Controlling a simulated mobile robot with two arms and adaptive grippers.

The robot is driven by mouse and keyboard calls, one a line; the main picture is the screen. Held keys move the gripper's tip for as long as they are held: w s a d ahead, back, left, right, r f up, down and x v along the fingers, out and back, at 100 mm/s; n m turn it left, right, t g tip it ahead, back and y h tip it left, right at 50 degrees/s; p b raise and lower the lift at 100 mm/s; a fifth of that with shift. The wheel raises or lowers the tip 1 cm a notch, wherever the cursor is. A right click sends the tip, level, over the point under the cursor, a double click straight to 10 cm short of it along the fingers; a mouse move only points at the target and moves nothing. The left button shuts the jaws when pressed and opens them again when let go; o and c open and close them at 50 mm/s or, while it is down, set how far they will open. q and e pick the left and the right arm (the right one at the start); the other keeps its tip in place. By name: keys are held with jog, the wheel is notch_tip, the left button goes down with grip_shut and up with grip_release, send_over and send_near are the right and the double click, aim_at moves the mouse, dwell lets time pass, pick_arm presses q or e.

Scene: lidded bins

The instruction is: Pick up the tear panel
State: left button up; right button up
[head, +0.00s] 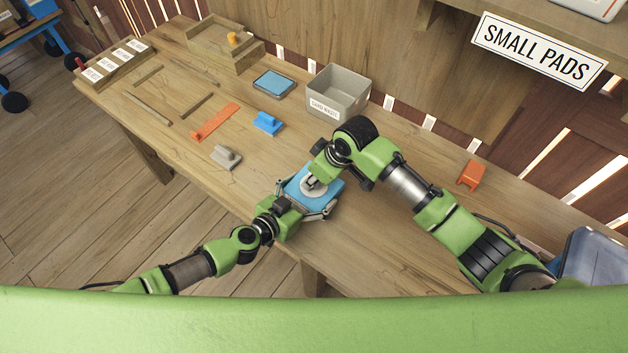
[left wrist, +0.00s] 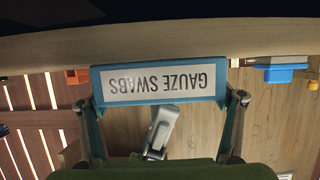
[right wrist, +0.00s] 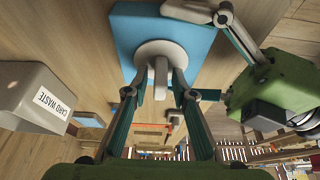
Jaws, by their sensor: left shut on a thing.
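The tear panel (right wrist: 160,57) is a pale round disc with an upright tab, on the blue gauze swabs box (right wrist: 123,33). In the head view the panel (head: 312,189) is partly covered by my right gripper (head: 326,172). My left gripper (head: 305,207) is shut on the box, a finger on each side; the left wrist view shows the box's label side (left wrist: 155,84). In the right wrist view my right gripper (right wrist: 160,82) is open, its fingers either side of the tab with gaps visible.
A grey card waste bin (head: 347,103) stands behind the grippers. A blue handled piece (head: 267,124), an orange strip (head: 214,122) and a grey handled piece (head: 226,157) lie to the left. An orange bracket (head: 470,174) lies at right. The bench front is bare.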

grip_shut()
notch_tip(320, 180, up, 10)
jog(key=shift+r, duration=0.1)
dwell(0.5)
pick_arm(q)
jog(key=o, duration=1.4)
jog(key=shift+c, duration=0.2)
jog(key=shift+a, duration=0.1)
